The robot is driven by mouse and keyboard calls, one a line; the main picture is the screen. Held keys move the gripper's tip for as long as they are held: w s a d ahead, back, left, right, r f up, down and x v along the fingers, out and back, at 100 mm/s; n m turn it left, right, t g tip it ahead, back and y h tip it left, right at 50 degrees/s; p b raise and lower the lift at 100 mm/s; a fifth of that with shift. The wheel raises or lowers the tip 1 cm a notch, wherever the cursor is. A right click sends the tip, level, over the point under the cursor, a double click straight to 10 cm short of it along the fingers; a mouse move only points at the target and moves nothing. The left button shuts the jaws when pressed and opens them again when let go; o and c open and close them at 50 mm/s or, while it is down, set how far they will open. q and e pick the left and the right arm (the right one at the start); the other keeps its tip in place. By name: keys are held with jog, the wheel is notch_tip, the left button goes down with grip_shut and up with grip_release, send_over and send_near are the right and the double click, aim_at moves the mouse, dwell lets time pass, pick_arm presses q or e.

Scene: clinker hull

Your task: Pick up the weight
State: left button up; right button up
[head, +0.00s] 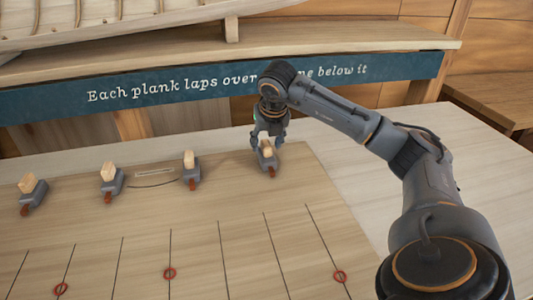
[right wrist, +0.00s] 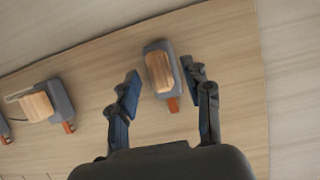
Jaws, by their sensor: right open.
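Several grey weights with pale wooden tops and red-brown tabs stand in a row on the wooden board. The rightmost weight (head: 268,157) is under my right gripper (head: 270,138), which is open and points down at it. In the right wrist view this weight (right wrist: 161,72) appears between the two open fingertips (right wrist: 160,74), closer to the right one. I cannot tell whether a finger touches it. Other weights stand to the left: one near the middle (head: 191,168), one further left (head: 110,181) and one at the far left (head: 32,192). My left gripper is not in view.
The board (head: 300,190) has dark lines and red rings (head: 169,273) toward the front. Behind it is a blue sign (head: 200,92) under a wooden ledge (head: 350,50), with a planked hull (head: 100,22) above. The pale table right of the board is clear apart from my arm.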

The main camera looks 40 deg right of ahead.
aim_at(268, 167)
jog(key=shift+x, duration=1)
jog(key=shift+r, duration=0.1)
jog(key=shift+c, duration=0.6)
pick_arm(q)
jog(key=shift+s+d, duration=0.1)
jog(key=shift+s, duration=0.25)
pick_arm(e)
grip_shut()
jog(key=shift+r, duration=0.2)
jog(key=shift+r, duration=0.25)
notch_tip(268, 167, up, 2)
jog(key=shift+w+r+b, duration=0.1)
jog(key=shift+b, duration=0.4)
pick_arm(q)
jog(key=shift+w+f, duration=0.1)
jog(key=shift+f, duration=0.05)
pick_arm(e)
jog(key=s+a+r, duration=0.8)
jog(key=s+r, duration=0.2)
jog(key=s, duration=0.1)
jog(key=shift+s, duration=0.3)
